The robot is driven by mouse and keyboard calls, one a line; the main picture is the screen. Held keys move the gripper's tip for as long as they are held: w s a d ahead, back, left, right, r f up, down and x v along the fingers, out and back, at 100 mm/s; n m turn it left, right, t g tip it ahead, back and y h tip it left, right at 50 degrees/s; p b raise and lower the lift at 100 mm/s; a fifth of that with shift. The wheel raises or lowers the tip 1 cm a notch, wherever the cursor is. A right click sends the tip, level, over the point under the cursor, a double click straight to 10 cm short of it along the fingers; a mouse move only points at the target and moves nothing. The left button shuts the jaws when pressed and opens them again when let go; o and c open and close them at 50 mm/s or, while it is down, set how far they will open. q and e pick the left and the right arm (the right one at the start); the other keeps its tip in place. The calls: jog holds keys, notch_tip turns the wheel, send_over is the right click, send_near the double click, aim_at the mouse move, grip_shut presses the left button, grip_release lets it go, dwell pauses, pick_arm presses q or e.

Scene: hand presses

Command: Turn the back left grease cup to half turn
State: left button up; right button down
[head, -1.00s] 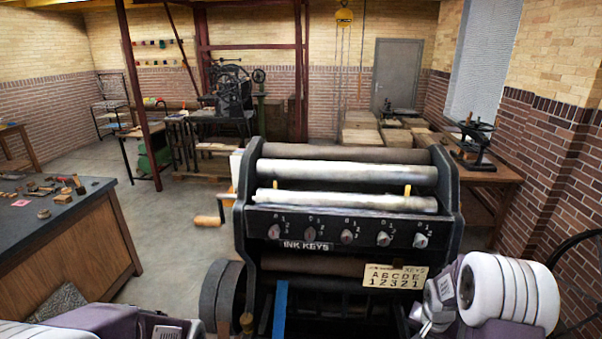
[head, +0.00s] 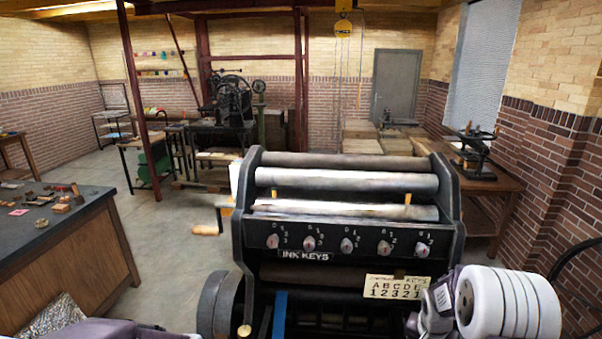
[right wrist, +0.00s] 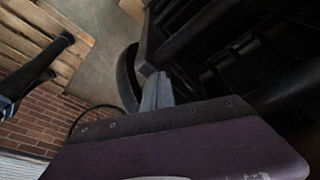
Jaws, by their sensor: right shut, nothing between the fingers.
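A black hand press with a row of ink keys (head: 347,246) and long rollers (head: 345,180) stands in front of me. A small brass-coloured round part (head: 244,331) shows low at its left side; I cannot tell whether it is a grease cup. No grease cup or turn mark can be made out for certain. In the right wrist view my right gripper (right wrist: 157,92) is shut and empty, its grey fingers close together near dark press parts. In the head view my right arm is at the lower right, its fingertips not visible. My left gripper is outside the view.
A card with letters and digits (head: 397,287) is on the press front. A crank handle (head: 205,230) sticks out at its left. A dark-topped workbench (head: 85,210) with small tools stands at the left. A wooden table (head: 490,178) is behind right. Floor between bench and press is clear.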

notch_tip(320, 180, up, 6)
jog(key=p, duration=0.4)
jog(key=shift+s+p, duration=0.15)
jog(key=shift+p, duration=0.25)
jog(key=d+r+n+g+y+p, duration=0.1)
jog(key=d+r+n+g+p, duration=0.1)
jog(key=d+n+p, duration=0.4)
jog(key=shift+y, duration=0.4)
jog(key=f+b, duration=0.1)
jog(key=f, duration=0.1)
jog(key=a+f+b, duration=0.1)
jog(key=f, duration=0.2)
jog(key=f+b, duration=0.2)
jog(key=f, duration=0.1)
jog(key=shift+s+a, duration=0.25)
jog(key=shift+s, duration=0.15)
jog(key=shift+w+r, duration=0.1)
jog(key=shift+w, duration=0.05)
